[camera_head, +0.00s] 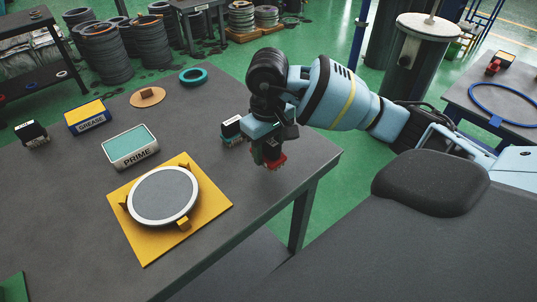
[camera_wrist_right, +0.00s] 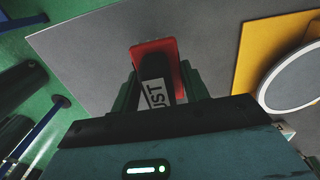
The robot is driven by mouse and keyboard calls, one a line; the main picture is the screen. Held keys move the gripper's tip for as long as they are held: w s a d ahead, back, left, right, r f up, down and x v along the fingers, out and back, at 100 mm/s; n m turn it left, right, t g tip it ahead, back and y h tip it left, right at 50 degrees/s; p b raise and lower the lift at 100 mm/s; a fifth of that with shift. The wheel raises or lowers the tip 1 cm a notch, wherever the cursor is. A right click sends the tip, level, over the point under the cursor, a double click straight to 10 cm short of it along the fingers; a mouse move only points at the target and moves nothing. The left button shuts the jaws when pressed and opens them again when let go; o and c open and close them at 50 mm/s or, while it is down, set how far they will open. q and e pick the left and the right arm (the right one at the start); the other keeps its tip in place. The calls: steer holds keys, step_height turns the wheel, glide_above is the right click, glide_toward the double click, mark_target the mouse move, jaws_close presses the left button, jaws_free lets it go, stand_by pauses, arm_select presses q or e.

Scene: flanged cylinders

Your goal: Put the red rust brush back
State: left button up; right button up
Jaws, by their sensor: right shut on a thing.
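The red rust brush (camera_head: 276,162) is in my right gripper (camera_head: 267,153), over the right part of the dark table near its edge. The right wrist view shows its red end (camera_wrist_right: 152,47) and black handle with a white label reading "UST" (camera_wrist_right: 156,95), between the two green fingers of the right gripper (camera_wrist_right: 160,88). The fingers are shut on the handle. The red end points away from the wrist, and I cannot tell its exact height above the table. My left gripper is in neither view.
A yellow board (camera_head: 213,202) holds a grey disc with a white rim (camera_head: 163,196). Behind are the PRIME tray (camera_head: 130,147), the GREASE box (camera_head: 87,115) and a black-topped block (camera_head: 31,133). Another block (camera_head: 231,127) stands beside my right gripper. A teal ring (camera_head: 193,76) lies farther back.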

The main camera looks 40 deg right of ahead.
mark_target(268, 156)
steer(key=shift+w, duration=0.1)
steer(key=shift+w+d, duration=0.25)
step_height(268, 156, down, 3)
steer(key=shift+f+p, duration=0.15)
steer(key=shift+p, duration=0.15)
steer(key=shift+f, duration=0.1)
steer(key=shift+f, duration=0.1)
steer(key=shift+f, duration=0.15)
steer(key=o, duration=1)
steer(key=shift+c, duration=0.2)
steer(key=shift+r, duration=0.2)
